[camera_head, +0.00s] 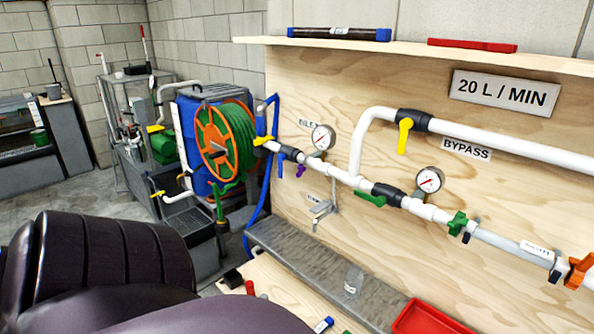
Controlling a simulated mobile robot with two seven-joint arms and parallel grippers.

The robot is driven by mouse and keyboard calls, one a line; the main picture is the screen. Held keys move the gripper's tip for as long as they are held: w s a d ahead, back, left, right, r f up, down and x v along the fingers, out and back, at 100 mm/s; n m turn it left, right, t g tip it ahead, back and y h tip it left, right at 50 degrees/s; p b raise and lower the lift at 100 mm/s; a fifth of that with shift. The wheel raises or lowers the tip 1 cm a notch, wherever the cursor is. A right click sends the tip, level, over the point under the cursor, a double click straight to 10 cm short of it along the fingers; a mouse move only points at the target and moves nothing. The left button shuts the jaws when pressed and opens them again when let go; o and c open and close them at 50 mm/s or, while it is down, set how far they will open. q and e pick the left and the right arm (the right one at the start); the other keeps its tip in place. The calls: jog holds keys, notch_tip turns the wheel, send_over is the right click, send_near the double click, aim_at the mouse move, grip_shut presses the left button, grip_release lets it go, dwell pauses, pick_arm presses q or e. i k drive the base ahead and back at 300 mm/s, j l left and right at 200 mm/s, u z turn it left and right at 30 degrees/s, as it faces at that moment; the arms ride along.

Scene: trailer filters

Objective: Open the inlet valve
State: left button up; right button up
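A white pipe (343,176) runs along the plywood panel, sloping down to the right. A partly hidden label (308,123) that seems to read INLET is above its left end. Below it, a dark valve body with a blue handle (281,164) sits on the pipe; the handle hangs down, across the pipe. A yellow handle (262,140) is at the pipe's far left end. A green handle (370,199) lies roughly along the pipe further right. Which one is the inlet valve is not certain. Neither gripper shows; a dark arm part of mine fills the lower left.
Two gauges (323,137) (430,180) stand on the pipe. A yellow-handled bypass valve (404,135) is above. A grey ledge (325,270) and a bench with a red tray (425,318) lie below. A hose reel (225,140) stands left. The floor at left is open.

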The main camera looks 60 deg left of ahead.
aim_at(281, 157)
jog(key=u, duration=2.05)
jog(key=j, duration=0.05)
